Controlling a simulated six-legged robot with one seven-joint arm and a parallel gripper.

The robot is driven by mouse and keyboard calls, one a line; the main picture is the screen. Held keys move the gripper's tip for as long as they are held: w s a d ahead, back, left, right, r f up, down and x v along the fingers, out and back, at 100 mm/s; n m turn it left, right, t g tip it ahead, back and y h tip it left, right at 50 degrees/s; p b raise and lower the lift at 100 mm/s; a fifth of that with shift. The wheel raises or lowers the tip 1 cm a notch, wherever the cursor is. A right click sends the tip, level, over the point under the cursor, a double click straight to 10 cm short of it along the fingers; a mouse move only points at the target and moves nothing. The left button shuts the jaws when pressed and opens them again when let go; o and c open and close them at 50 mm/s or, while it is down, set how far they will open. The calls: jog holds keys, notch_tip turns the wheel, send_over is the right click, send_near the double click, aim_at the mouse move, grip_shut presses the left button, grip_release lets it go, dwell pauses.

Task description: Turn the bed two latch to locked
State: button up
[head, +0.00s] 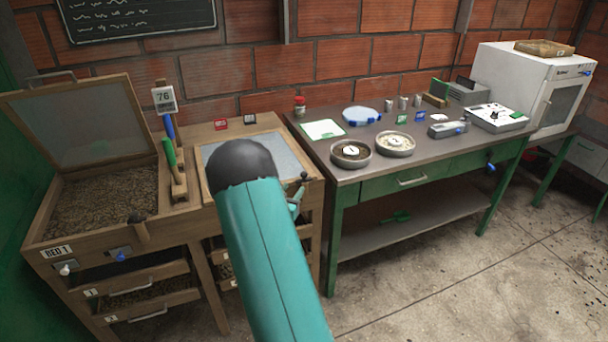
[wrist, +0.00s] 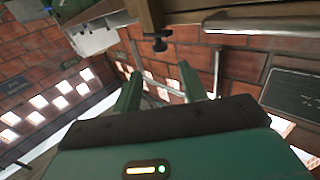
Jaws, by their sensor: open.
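Bed two is the right-hand bed with a closed, glass-topped lid (head: 270,152) in a wooden frame. My arm covers most of its front, including its label. A small dark knob (head: 303,177) shows at its right front corner; I cannot tell whether it is the latch. In the wrist view, a black knob (wrist: 160,44) sits at the end of a wooden piece, beyond my fingertips. I cannot tell its locked or unlocked position. My gripper (wrist: 158,82) is open, with nothing between its fingers. In the head view, it is mostly hidden behind my arm, near the bed's right front corner.
Bed one (head: 60,230) stands left, lid raised. A green-handled tool (head: 171,165) stands between the beds. The dark-topped bench (head: 340,172) with bowls and instruments is close on the right. Open concrete floor (head: 450,270) lies at front right.

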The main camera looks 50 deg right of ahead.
aim_at(303, 176)
jog(key=x, duration=1)
jog(key=shift+w+d, duration=0.1)
jog(key=shift+d, duration=0.1)
jog(key=c, duration=0.9)
